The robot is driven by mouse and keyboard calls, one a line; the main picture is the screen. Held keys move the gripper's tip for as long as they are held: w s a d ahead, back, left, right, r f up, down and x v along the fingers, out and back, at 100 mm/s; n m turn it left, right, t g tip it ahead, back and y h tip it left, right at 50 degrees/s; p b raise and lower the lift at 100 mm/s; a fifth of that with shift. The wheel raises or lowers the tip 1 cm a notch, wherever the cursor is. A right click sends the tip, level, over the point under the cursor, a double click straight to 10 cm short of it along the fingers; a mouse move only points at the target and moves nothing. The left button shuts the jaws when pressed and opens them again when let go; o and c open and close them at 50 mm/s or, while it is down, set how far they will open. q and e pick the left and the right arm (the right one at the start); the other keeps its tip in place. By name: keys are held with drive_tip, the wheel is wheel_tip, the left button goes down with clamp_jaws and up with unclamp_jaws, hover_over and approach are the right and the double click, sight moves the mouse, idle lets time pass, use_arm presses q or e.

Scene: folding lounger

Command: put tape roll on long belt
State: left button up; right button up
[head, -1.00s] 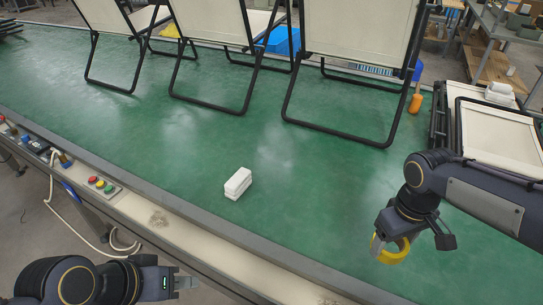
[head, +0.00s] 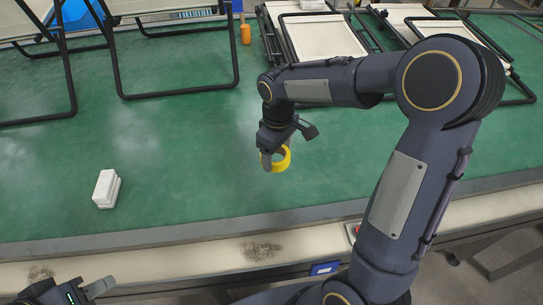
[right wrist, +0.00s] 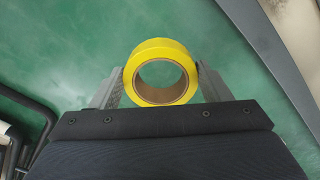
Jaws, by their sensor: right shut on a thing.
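The yellow tape roll (head: 276,159) is held in my right gripper (head: 278,158), above the green belt. In the right wrist view the tape roll (right wrist: 160,72) sits between the two fingers (right wrist: 161,82), its hole facing the camera. I cannot tell whether the roll touches the belt. The long green belt (head: 190,150) spans the view. My left gripper (head: 98,288) is at the bottom left corner, partly cut off, off the near edge of the belt. Its fingers are too little shown to tell their state.
A white box-like stack (head: 106,189) stands on the belt at left. Folding lounger frames (head: 180,45) stand at the back left, and folded ones (head: 315,38) lie at the back. An orange-handled tool (head: 245,32) stands between them. The belt's middle is clear.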

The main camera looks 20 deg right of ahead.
drive_tip(key=w+f, duration=0.2)
drive_tip(key=f, duration=0.1)
drive_tip(key=w+d+f, duration=0.1)
drive_tip(key=w+f, duration=0.2)
drive_tip(key=shift+d, duration=0.2)
wheel_tip(320, 180, down, 3)
drive_tip(key=shift+w+f, duration=0.15)
drive_tip(key=shift+f, duration=0.15)
drive_tip(key=o, duration=1)
drive_tip(key=shift+c, duration=0.2)
